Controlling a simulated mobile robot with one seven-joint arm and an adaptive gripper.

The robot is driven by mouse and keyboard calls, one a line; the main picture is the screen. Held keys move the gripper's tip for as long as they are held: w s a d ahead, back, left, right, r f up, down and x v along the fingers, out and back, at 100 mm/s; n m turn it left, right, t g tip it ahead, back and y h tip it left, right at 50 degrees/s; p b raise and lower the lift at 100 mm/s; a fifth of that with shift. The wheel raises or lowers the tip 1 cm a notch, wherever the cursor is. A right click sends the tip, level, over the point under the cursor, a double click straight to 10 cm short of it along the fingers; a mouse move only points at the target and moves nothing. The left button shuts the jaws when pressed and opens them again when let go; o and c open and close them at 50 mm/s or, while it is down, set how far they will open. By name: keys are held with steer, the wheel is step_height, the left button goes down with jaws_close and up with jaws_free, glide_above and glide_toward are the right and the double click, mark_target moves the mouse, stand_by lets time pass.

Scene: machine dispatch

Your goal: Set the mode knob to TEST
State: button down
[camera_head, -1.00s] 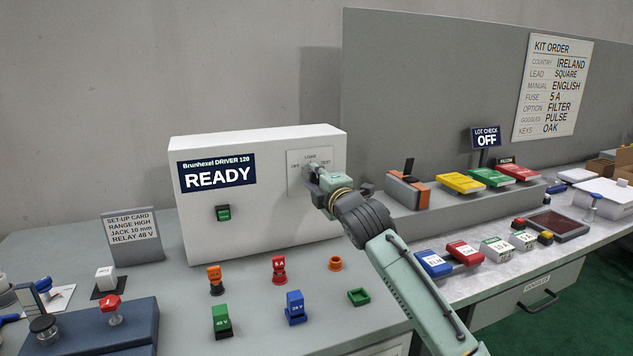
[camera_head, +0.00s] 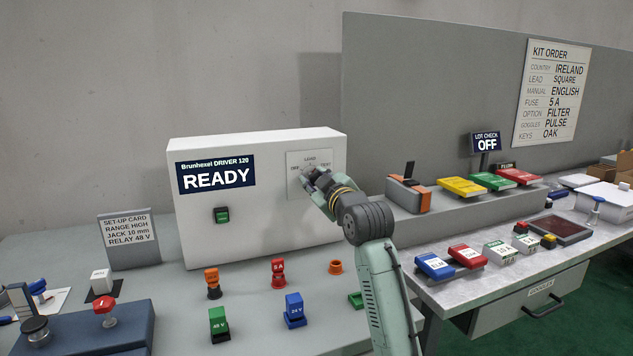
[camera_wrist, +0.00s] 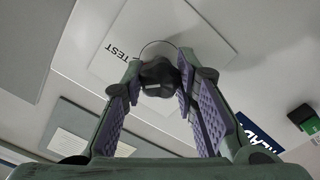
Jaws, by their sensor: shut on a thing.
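The mode knob (camera_wrist: 157,76) is dark and sits on a pale square plate (camera_head: 295,160) on the front of the white machine (camera_head: 240,220). The plate carries the words OFF, LOAD and TEST; TEST shows in the wrist view. My gripper (camera_wrist: 160,90) is shut on the knob, one finger on each side of it. In the head view my gripper (camera_head: 312,180) covers most of the knob, so where it points cannot be told. The machine's screen (camera_head: 216,175) reads READY.
A green switch (camera_head: 222,215) is on the machine's front. Several coloured plugs, such as a red one (camera_head: 278,272) and a blue one (camera_head: 294,310), stand on the bench below. A grey partition (camera_head: 420,110) and a shelf of coloured items are to the right.

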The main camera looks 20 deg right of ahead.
steer(key=shift+f+m, duration=0.1)
steer(key=shift+m, duration=1.5)
steer(key=c, duration=1.2)
jaws_free()
steer(key=shift+c, duration=0.2)
steer(key=shift+s, duration=0.1)
steer(key=s, duration=1.1)
steer(key=shift+s+d, duration=0.2)
steer(key=shift+s, duration=0.2)
